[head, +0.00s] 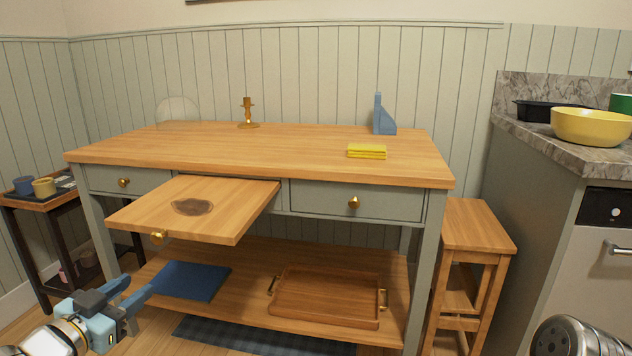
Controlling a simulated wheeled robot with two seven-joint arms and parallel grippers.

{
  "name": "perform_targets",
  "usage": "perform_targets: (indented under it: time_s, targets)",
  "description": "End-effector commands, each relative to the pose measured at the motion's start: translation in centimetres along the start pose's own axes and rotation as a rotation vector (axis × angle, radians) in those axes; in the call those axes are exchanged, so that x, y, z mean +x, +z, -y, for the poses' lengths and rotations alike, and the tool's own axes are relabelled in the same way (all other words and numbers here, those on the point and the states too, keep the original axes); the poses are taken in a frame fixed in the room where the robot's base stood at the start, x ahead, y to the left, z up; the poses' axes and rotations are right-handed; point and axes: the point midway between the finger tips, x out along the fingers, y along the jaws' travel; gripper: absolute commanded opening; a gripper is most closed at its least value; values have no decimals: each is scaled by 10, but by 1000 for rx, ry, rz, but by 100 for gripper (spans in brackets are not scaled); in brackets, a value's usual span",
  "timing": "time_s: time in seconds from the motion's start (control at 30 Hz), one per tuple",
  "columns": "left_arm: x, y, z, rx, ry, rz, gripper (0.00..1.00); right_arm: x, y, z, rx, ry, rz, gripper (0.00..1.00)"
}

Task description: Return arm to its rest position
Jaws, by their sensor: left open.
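My left gripper (137,285) is at the lower left of the head view. Its two blue fingers are spread apart, with nothing between them. It is low in front of the table, by the front left of the lower shelf (245,262), and looks clear of the table's top. Part of my right arm (565,340) shows at the bottom right corner; its gripper is out of the picture.
The wooden table (270,150) has a pulled-out board (150,213) with a dark round mark. A blue mat (190,281) and wooden tray (330,297) lie on the shelf. A stool (480,225) and counter (520,127) stand right, a dark side table (38,201) left.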

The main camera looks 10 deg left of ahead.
Motion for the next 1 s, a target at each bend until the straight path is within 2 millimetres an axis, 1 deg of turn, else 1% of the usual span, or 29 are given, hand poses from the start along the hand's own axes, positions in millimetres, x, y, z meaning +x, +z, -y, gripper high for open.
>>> perform_targets:
  time_s: [0.03,0.07,0.1,0.17,0.2,0.27,0.3,0.37,0.4,0.47,0.5,0.53,0.6,0.7,0.73,0.83,0.9,1.0]
  targets:
    - [23,22,-17,-45,36,68,40,-2,0,1,-1,-1,1,43]
    - [37,37,-28,-77,54,113,40,-3,0,2,-1,-1,1,43]
    - [54,61,-45,-123,77,179,40,-4,0,2,-1,-1,1,43]
    - [76,98,-75,-193,111,284,40,-5,1,3,-2,-2,2,43]
    - [86,125,-95,-239,131,359,40,-6,1,4,-2,-2,3,43]
    - [96,165,-128,-304,158,473,40,-7,1,5,-3,-3,4,43]
    - [98,193,-151,-346,175,552,40,-8,1,6,-3,-4,4,43]
    - [94,232,-187,-405,198,674,40,-9,2,6,-4,-4,5,43]
    - [88,257,-211,-444,210,756,40,-10,2,7,-4,-5,5,43]
    - [74,293,-246,-495,228,881,40,-11,2,8,-5,-5,6,43]
    - [62,313,-267,-524,237,959,40,-11,2,8,-5,-6,7,43]
    - [52,326,-283,-546,242,1016,40,-12,2,9,-6,-6,7,43]
    - [28,352,-314,-585,252,1135,40,-13,2,9,-6,-7,7,43]
    - [-3,376,-345,-625,259,1264,40,-14,3,10,-7,-7,8,43]
    - [-10,381,-352,-633,259,1293,40,-14,3,10,-7,-7,8,43]
    - [-26,390,-366,-650,261,1355,40,-14,3,11,-7,-8,8,43]
    - [-31,392,-370,-654,261,1371,40,-14,3,11,-7,-8,8,43]
    - [-31,392,-370,-655,261,1374,40,-14,3,11,-7,-8,8,43]
